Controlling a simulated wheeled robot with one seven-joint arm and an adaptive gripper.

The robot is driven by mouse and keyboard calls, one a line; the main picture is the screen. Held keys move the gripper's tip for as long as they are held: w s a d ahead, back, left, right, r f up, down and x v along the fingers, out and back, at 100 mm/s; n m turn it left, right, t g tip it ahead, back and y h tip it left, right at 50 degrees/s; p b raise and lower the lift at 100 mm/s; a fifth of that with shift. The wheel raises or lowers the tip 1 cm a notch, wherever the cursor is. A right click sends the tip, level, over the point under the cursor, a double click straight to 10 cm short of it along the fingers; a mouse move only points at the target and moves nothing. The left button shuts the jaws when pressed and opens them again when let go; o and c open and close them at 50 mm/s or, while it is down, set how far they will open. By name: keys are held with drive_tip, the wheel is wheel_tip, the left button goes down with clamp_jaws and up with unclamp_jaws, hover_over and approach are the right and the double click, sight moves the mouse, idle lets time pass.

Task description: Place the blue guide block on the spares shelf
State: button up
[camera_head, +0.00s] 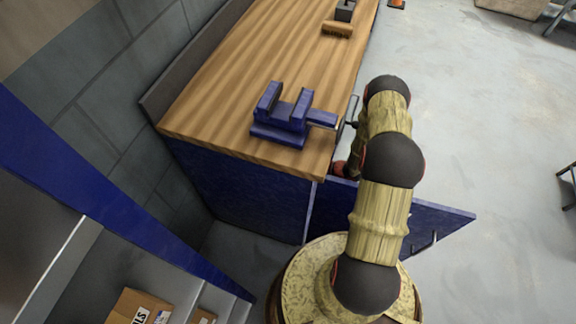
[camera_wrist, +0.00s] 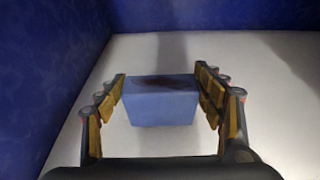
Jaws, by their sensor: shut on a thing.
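The blue guide block (camera_wrist: 161,103) is in the wrist view, between the two fingers of my gripper (camera_wrist: 160,82). The gripper is shut on it, with a finger against its left and right sides. Beyond and below it is a pale flat surface (camera_wrist: 250,60) with blue walls (camera_wrist: 50,60) on the left and at the back. I cannot tell whether the block touches this surface or whether it is the spares shelf. In the head view my arm reaches down beside the workbench, and the gripper and block are hidden.
A blue door panel (camera_head: 440,215) stands out from the bench, right of my arm. Shelving with cardboard boxes (camera_head: 138,308) is at lower left. Floor at right is mostly clear.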

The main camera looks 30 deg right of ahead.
drive_tip(key=shift+f, duration=0.45)
drive_tip(key=shift+f, duration=0.1)
drive_tip(key=o, duration=1.8)
drive_tip(key=shift+f, duration=0.1)
drive_tip(key=shift+s+d+r, duration=0.15)
drive_tip(key=shift+d+r, duration=0.1)
drive_tip(key=shift+r, duration=0.05)
drive_tip(key=p+v, duration=0.3)
drive_tip(key=v, duration=0.8)
drive_tip(key=shift+s+d+r+p, duration=0.1)
drive_tip(key=shift+s+p, duration=0.1)
drive_tip(key=shift+p, duration=0.1)
